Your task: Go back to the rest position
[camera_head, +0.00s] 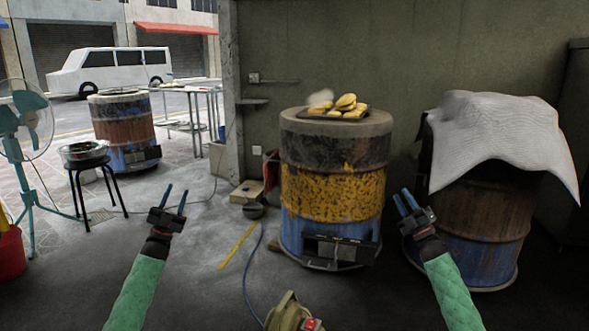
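My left gripper (174,197) is at the left of the view, its two blue fingers apart and pointing up, with nothing between them. My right gripper (405,200) is right of centre, its blue fingers also apart and empty. It appears in the gap between the yellow-and-blue barrel oven (332,190) and the cloth-covered barrel (480,225). Both arms have green sleeves and come up from the bottom edge. Several golden flat breads (346,104) lie on a dark tray on top of the middle barrel.
A white cloth (500,140) drapes over the right barrel. A black stool (95,175) with a metal bowl, a teal fan (25,120) and a red bucket (11,252) stand at left. A yellow stick (238,246) and a blue hose (247,285) lie on the floor between my grippers.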

